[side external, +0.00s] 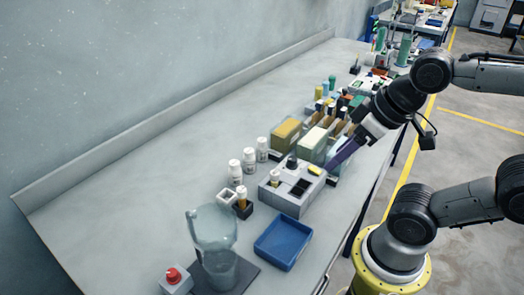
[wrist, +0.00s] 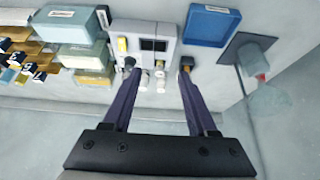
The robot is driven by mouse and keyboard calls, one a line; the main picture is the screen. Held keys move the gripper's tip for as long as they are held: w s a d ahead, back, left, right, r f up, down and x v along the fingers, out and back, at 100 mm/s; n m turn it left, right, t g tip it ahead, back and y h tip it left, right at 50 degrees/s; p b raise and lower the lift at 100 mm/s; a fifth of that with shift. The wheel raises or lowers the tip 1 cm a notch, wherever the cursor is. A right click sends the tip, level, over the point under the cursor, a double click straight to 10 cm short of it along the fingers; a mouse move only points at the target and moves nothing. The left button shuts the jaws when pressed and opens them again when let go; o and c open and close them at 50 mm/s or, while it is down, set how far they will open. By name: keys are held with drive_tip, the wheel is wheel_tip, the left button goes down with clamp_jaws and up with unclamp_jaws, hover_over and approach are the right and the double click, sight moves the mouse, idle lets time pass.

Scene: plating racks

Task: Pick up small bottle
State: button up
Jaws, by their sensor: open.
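Several small white-capped bottles stand on the bench along the wall side of the grey device. In the side external view the nearest of the upright group is this small bottle (side external: 235,174), with two more behind it. White bottles (wrist: 160,74) also show in the wrist view between my fingers, beyond the device. I cannot tell which one the task means. A small vial (side external: 242,196) stands in a black holder (side external: 242,210). My gripper (wrist: 157,70) is open and empty, its dark purple fingers spread. In the side external view it is tilted down, right of the bottles and apart from them.
The grey device (side external: 290,196) stands right of the bottles. A blue tray (side external: 282,242), a clear jug (side external: 213,228) on a dark mat and a red-button box (side external: 175,280) stand nearer. Boxes (side external: 286,135) and racks crowd the far side. The wall-side bench is clear.

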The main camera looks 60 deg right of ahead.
drive_tip(key=w+d+r+m+g, duration=0.1)
drive_tip(key=w+r+m, duration=0.3)
drive_tip(key=w+r, duration=0.35)
drive_tip(key=m+g, duration=0.4)
drive_tip(key=m, duration=0.1)
hover_over(262, 150)
drive_tip(key=w, duration=0.1)
wheel_tip(262, 150, down, 10)
drive_tip(key=shift+g, duration=0.3)
drive_tip(key=f, duration=0.3)
drive_tip(key=d+f, duration=0.1)
drive_tip(key=f, duration=0.5)
drive_tip(key=shift+d+f, duration=0.25)
drive_tip(key=shift+f, duration=2.85)
